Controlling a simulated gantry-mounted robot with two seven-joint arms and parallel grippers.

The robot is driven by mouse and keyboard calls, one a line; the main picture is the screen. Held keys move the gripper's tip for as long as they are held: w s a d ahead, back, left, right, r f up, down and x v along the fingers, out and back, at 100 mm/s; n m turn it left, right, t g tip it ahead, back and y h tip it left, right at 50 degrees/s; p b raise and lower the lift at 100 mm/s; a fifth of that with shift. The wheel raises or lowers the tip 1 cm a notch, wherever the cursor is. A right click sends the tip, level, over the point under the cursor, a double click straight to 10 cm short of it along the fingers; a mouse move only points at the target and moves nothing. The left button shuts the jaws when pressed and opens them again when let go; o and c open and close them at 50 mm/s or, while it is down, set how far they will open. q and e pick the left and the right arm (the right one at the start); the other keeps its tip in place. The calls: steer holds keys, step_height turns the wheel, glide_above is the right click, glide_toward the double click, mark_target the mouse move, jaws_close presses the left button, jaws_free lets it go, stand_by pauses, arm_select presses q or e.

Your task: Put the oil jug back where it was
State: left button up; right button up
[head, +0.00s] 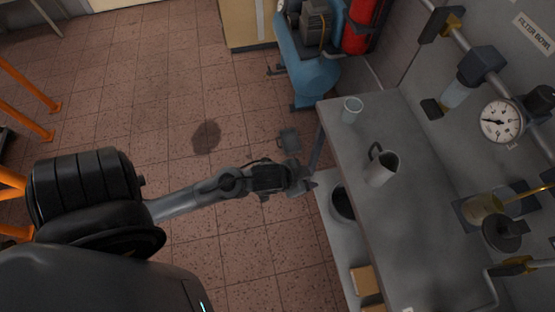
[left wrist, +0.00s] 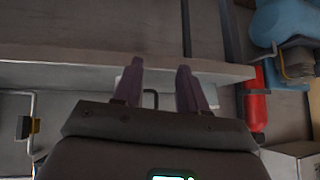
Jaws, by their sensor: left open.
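The oil jug (head: 382,168) is a grey metal jug with a dark handle. It stands upright on the grey bench (head: 400,225), its handle toward the upper left. My left gripper (head: 306,180) is open and empty at the bench's left edge, apart from the jug. In the left wrist view the two fingers (left wrist: 160,68) are spread. A dark handle-like loop (left wrist: 151,94) shows between them, and what seems to be the jug's body is mostly hidden behind a finger. My right gripper is not in view.
A clear cup (head: 352,110) stands at the bench's far end. A pressure gauge (head: 501,121) and pipe fittings line the wall at right. A lower shelf (head: 331,215) holds a dark round thing and boxes (head: 363,279). A blue compressor (head: 305,65) and red extinguisher (head: 358,28) stand beyond.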

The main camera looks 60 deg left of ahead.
arm_select(q)
steer(key=s+d+g, duration=0.2)
steer(key=s+g, duration=0.2)
steer(key=s, duration=0.7)
steer(key=shift+s+f+n+g, duration=0.3)
steer(key=shift+s+f+n, duration=0.05)
steer(key=shift+f+n, duration=0.05)
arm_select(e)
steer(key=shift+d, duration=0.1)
arm_select(q)
step_height(320, 180, up, 29)
steer(key=p, duration=2.9)
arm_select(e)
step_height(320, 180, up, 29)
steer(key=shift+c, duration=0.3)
